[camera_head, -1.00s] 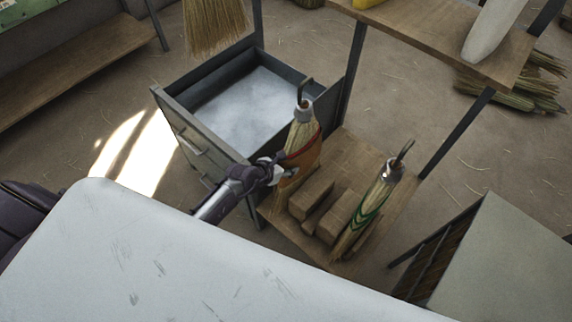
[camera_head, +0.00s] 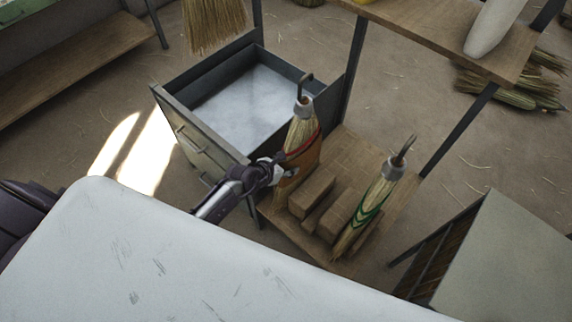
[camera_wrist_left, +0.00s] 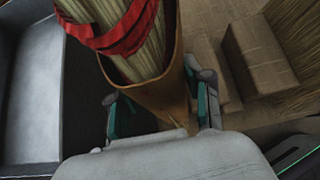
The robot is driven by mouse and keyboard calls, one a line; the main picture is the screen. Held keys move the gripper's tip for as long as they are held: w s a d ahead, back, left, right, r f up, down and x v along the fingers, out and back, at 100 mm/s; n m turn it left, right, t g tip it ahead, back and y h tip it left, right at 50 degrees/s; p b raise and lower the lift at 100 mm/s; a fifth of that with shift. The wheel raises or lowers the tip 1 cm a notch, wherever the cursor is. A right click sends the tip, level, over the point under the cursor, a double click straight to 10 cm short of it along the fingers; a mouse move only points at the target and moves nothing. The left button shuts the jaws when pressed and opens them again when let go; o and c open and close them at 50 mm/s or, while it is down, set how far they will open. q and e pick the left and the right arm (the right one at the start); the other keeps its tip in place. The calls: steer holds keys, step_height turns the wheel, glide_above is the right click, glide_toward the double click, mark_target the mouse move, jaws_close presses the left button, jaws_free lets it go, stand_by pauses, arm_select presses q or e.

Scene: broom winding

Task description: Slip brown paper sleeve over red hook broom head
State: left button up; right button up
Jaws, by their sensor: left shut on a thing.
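The red hook broom head (camera_head: 302,126) stands upright with its hook on top and a red band around its straw. The brown paper sleeve (camera_head: 303,162) is around the lower straw, below the red band. In the left wrist view the red-banded straw (camera_wrist_left: 140,50) goes down into the open mouth of the sleeve (camera_wrist_left: 163,95). My left gripper (camera_head: 284,171) is shut on the sleeve from the left, one finger on each side of it in the wrist view. The sleeve's lower end is partly hidden. My right gripper is not in view.
A green-banded hook broom head (camera_head: 370,205) leans to the right, beside wooden blocks (camera_head: 312,192) on the low shelf. An open drawer (camera_head: 207,142) stands at left behind my arm. Uprights (camera_head: 353,75) carry a higher shelf (camera_head: 440,35). A pale tabletop (camera_head: 180,265) fills the foreground.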

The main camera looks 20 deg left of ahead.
arm_select(q)
steer(key=o, duration=1)
